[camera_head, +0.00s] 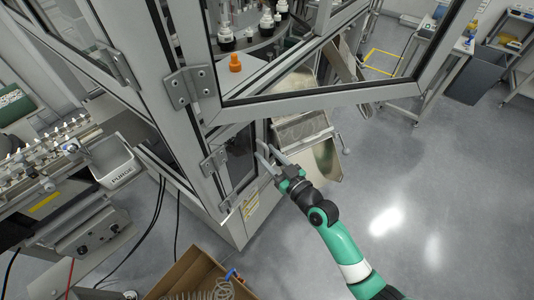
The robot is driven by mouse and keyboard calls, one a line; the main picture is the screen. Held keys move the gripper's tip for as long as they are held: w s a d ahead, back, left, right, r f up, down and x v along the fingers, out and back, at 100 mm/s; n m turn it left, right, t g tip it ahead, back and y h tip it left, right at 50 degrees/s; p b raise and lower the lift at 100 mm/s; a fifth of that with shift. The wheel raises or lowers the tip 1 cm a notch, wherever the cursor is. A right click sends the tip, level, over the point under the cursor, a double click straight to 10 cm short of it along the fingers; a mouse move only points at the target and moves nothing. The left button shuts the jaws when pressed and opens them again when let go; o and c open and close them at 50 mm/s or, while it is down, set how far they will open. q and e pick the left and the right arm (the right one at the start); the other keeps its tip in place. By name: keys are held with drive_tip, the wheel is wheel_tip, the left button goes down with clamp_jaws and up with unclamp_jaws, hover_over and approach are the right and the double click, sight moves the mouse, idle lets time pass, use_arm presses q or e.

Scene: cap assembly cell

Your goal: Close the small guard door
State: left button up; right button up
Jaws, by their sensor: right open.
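The small guard door (239,158) is a low metal-framed panel with a dark pane, below the large upper door frame. Its hinges (214,162) are on its left side. I cannot tell from this view how far it stands from its frame. My right gripper (268,156) is open, with its two light fingers pointing up and left at the door's right edge. Nothing shows between the fingers, and I cannot tell whether they touch the door. My left gripper is not in view.
A large glazed door (345,92) stands open above my right gripper. A metal chute (303,130) is just right of the fingers. A cardboard box (196,270) and a purge bin (114,163) are at lower left. The floor at right is clear.

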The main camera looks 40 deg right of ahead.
drive_tip(key=shift+w, duration=0.25)
clamp_jaws()
idle(1.3)
